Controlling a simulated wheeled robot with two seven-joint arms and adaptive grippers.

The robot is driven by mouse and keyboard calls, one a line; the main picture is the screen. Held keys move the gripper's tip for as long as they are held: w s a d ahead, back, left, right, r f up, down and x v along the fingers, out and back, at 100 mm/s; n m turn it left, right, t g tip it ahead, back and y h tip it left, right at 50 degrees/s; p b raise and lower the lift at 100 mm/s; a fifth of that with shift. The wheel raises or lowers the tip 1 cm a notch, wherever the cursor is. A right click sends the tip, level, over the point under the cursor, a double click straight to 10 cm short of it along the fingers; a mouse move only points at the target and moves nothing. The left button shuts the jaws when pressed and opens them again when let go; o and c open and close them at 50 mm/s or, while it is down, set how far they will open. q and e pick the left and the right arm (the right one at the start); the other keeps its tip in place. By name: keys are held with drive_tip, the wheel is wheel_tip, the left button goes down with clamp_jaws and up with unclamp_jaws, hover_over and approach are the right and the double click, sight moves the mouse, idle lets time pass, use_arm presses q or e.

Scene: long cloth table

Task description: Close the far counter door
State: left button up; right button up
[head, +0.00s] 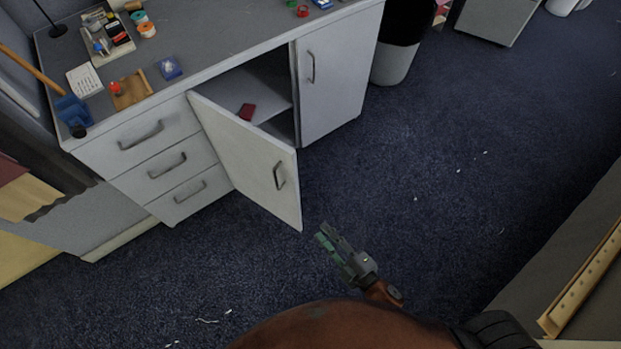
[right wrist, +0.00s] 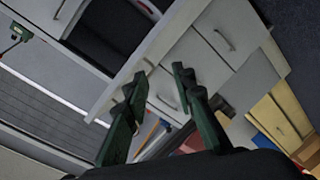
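The white counter has two doors in the head view. One door (head: 248,160) stands swung open, its bar handle (head: 279,176) on the outer face. The other door (head: 338,80), farther right, is shut against the counter. My right gripper (head: 325,234) is just right of the open door's lower free corner, apart from it in the picture. In the right wrist view its two green-tipped fingers (right wrist: 158,92) are spread with nothing between them. White panels and drawer fronts with handles (right wrist: 225,40) show beyond them. My left gripper is not in view.
Drawers (head: 165,160) stand to the left of the door. A bin (head: 393,62) stands past the counter's right end. Blue carpet (head: 450,150) is mostly clear.

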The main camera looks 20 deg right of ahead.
drive_tip(key=w+a+r+n+p, duration=0.1)
drive_tip(key=r+n+p, duration=0.1)
drive_tip(key=r, duration=0.3)
drive_tip(key=w+a+r+n+y+p, duration=0.1)
drive_tip(key=w+a+r+n+p, duration=0.1)
drive_tip(key=r, duration=0.4)
drive_tip(key=w+a+r+n+t+p, duration=0.1)
drive_tip(key=a+r+n+p, duration=0.1)
drive_tip(key=r, duration=0.4)
drive_tip(key=shift+w+r+n+y, duration=0.1)
drive_tip(key=shift+w+n+y, duration=0.25)
drive_tip(key=shift+n, duration=0.25)
clamp_jaws()
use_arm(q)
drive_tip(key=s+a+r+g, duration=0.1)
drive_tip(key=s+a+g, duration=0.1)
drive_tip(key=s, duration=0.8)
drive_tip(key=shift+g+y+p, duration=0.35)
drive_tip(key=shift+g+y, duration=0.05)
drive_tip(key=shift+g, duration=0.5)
use_arm(e)
hover_over(288, 171)
drive_tip(key=s, duration=0.3)
drive_tip(key=shift+w+a, duration=0.15)
drive_tip(key=shift+a, duration=0.15)
